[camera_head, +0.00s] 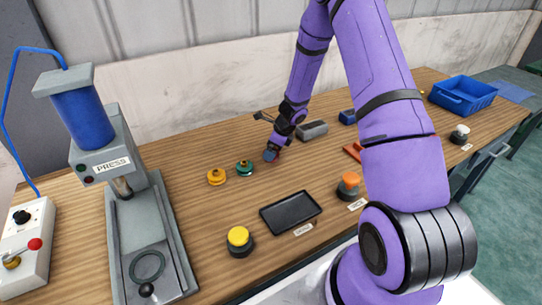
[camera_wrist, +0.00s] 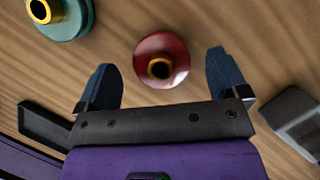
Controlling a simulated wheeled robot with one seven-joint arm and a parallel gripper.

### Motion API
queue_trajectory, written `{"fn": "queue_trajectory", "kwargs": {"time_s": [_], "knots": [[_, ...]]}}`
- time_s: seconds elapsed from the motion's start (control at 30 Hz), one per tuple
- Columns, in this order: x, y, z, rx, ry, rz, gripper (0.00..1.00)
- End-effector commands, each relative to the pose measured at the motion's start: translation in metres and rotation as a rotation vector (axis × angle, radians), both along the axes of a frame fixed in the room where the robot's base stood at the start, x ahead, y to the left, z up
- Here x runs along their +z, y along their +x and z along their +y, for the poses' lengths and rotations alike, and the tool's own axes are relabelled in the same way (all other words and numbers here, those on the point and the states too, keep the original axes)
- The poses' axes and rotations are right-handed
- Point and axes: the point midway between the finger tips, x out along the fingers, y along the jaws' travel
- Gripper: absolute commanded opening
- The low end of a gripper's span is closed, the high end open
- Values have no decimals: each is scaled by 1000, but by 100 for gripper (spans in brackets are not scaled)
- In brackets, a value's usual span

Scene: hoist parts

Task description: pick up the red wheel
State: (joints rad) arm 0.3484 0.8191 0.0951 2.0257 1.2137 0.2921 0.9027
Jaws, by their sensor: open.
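The red wheel (camera_wrist: 161,60) lies on the wooden table in the wrist view, a round red disc with a yellow-rimmed dark hub. My gripper (camera_wrist: 162,75) is open, with one blue finger on either side of the wheel's near part. The wheel sits between and slightly beyond the fingertips, apart from both. In the head view my gripper (camera_head: 272,153) is low over the table, and the wheel is mostly hidden by it there.
A green wheel (camera_head: 244,168) and a yellow wheel (camera_head: 216,177) lie left of my gripper. A grey block (camera_head: 312,130) is close on the right. A black tray (camera_head: 291,212), a press (camera_head: 143,230) and a blue bin (camera_head: 463,95) stand farther off.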

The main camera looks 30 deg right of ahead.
Motion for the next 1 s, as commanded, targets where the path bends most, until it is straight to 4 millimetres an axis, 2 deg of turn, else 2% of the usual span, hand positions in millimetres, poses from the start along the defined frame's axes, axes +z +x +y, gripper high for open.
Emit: {"fn": "queue_trajectory", "kwargs": {"time_s": [0.13,0.4,0.47,0.7,0.73,1.0], "knots": [[-12,4,3,0,-1,-1,93],[-14,5,4,1,-1,-1,93],[-14,5,4,1,-1,-1,81],[-14,5,4,1,-1,-1,26],[-13,5,4,0,-1,-2,22],[-12,5,4,1,-1,-3,22]]}}
